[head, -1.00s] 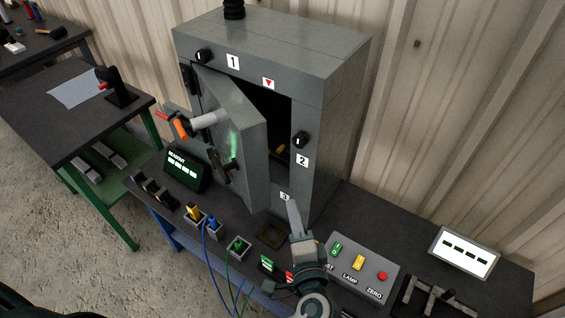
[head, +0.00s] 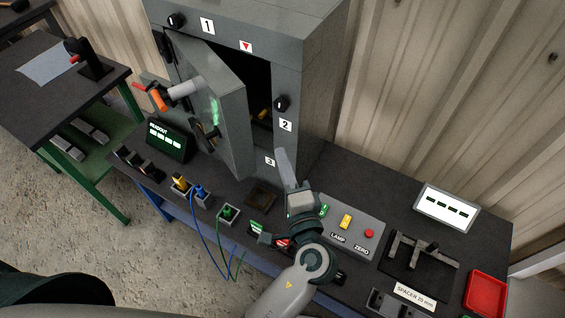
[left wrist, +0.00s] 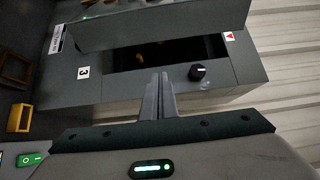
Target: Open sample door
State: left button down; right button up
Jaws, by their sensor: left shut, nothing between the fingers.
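The grey cabinet (head: 300,95) has its door (head: 225,95) standing partly open, swung out from the left side. A dark gap into the inside shows at the door's right. An orange-ended handle (head: 157,98) sticks out from the door's outer side. My left gripper (head: 281,152) is shut and empty, its fingers pointing up in front of the cabinet's lower right front, near label 3. In the left wrist view the closed fingers (left wrist: 160,78) point at the opening, between label 3 and a black knob (left wrist: 197,72); the door (left wrist: 165,22) lies beyond. My right gripper is not visible.
On the bench are a readout box (head: 170,138), plugs with blue and green cables (head: 200,192), a button panel (head: 350,230), a white display (head: 447,208) and a red tray (head: 486,293). The wall stands close behind the cabinet.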

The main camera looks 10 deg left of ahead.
pick_arm(q)
jog(key=w+a+p, duration=0.1)
jog(key=w+a, duration=0.3)
jog(key=a, duration=0.2)
jog(key=shift+p, duration=0.3)
jog(key=shift+s+a, duration=0.1)
jog(key=shift+s, duration=0.05)
dwell(0.4)
